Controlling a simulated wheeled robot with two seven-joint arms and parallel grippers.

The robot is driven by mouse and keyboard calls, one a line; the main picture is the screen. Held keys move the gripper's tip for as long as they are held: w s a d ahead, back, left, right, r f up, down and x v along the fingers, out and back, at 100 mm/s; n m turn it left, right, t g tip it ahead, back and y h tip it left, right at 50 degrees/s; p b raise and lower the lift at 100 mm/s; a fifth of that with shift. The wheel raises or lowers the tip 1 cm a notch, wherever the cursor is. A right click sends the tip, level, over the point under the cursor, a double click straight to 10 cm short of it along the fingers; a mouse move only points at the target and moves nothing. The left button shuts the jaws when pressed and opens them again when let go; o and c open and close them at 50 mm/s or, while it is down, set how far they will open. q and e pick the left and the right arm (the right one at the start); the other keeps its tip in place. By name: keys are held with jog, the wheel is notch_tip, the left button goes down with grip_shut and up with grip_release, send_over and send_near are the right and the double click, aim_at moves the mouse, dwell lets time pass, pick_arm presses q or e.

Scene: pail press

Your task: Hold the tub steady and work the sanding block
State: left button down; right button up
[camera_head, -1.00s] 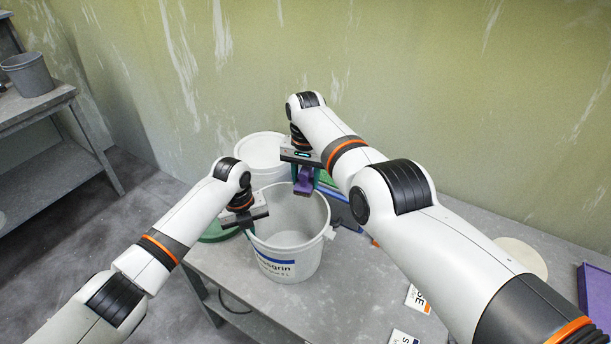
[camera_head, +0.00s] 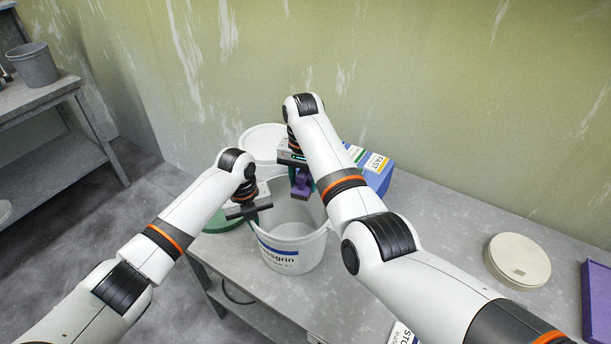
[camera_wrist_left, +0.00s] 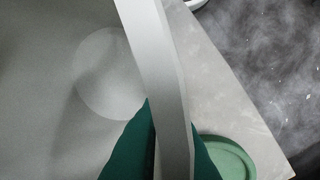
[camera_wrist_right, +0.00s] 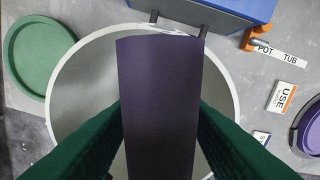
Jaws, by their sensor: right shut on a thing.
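The white tub (camera_head: 292,262) stands upright on the grey table, with blue lettering on its front. My right gripper (camera_head: 300,180) is shut on the purple sanding block (camera_head: 301,187) at the tub's far side. In the right wrist view the block (camera_wrist_right: 158,75) hangs over the tub's mouth, inside the rim (camera_wrist_right: 55,85). Whether it touches the inner wall is unclear.
A white lidded pail (camera_head: 263,138) stands behind the tub. A green lid (camera_wrist_right: 35,55) lies at its left, and a blue box (camera_head: 380,178) stands behind right. A beige disc (camera_head: 517,260) and purple bin (camera_head: 597,300) are at right. Labels (camera_wrist_right: 280,97) lie beside the tub.

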jog(key=shift+r, duration=0.1)
jog(key=shift+r, duration=1.45)
jog(key=n, duration=0.1)
jog(key=w+n, duration=0.1)
jog(key=n, duration=0.1)
jog(key=shift+w+d+f+n, duration=0.1)
jog(key=shift+w+d+n, duration=0.2)
jog(key=n, duration=0.1)
jog(key=w+d+n, duration=0.1)
jog(key=n, duration=0.3)
jog(key=shift+w+d+f, duration=0.15)
jog(key=shift+w+d, duration=0.15)
jog(key=shift+d+f, duration=0.1)
jog(key=shift+f, duration=0.9)
jog(key=shift+f, duration=0.2)
